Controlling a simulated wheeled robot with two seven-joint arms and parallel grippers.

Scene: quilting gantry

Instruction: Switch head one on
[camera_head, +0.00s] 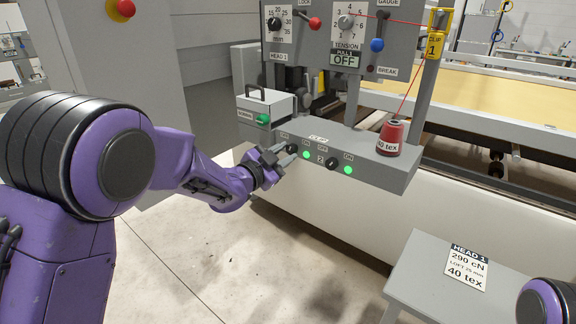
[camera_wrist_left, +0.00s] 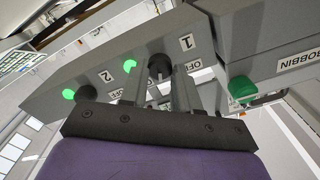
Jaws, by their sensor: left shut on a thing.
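The grey switch box (camera_head: 380,170) carries two dark rotary knobs between OFF and ON labels. The head one knob (camera_head: 293,149) is at the box's left end; it also shows in the left wrist view (camera_wrist_left: 159,66) beside the number 1. My left gripper (camera_head: 284,154) is shut on this knob, its fingers on either side of it in the left wrist view (camera_wrist_left: 155,86). The knob's pointer direction is hidden. The green lamp (camera_head: 306,155) beside it looks lit. The head two knob (camera_head: 331,162) and its lit green lamp (camera_head: 348,170) are to the right. My right gripper is out of view.
A bobbin box with a green button (camera_head: 263,119) stands left of the switch box. A red thread cone (camera_head: 391,138) stands on top. A grey stand (camera_head: 420,270) with a card is at lower right.

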